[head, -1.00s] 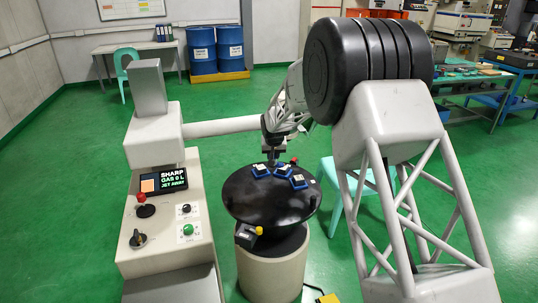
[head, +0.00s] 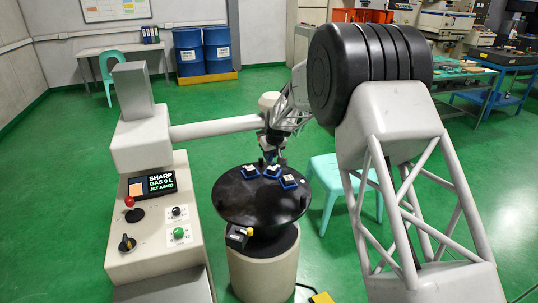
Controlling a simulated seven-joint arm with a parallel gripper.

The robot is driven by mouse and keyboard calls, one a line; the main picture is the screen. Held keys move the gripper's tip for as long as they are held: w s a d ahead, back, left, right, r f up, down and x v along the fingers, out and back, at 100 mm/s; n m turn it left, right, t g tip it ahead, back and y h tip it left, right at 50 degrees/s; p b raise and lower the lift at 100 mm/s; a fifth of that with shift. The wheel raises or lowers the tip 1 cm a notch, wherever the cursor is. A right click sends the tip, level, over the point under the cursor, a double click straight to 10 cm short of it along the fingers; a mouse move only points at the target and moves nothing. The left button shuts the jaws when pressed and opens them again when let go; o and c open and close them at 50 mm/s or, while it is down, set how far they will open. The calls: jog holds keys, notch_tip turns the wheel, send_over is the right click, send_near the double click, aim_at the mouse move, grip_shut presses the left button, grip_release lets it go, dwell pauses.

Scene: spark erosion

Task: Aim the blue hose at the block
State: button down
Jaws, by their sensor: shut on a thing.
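My gripper (head: 271,153) is small in the head view, at the far side of the round black table (head: 240,208), above the blue holders. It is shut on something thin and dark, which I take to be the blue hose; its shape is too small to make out. Pale blocks sit in blue holders on the table: a left one (head: 250,170), a middle one (head: 271,171) and a right one (head: 288,181). The gripper is just above and behind the middle one. The display (head: 153,184) on the machine panel reads "SHARP", "GAS 0 L" and "JET AIMED".
The grey machine column (head: 132,90) and its horizontal arm (head: 215,128) stand left of the table. The panel carries a red-topped lever (head: 130,203), a black knob (head: 127,243) and a green button (head: 178,233). A turquoise stool (head: 325,170) stands right.

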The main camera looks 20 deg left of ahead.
jog(key=c, duration=0.9)
grip_release()
jog(key=shift+r, duration=0.15)
jog(key=v, duration=0.7)
jog(key=shift+d+r, duration=0.15)
jog(key=shift+r, duration=0.1)
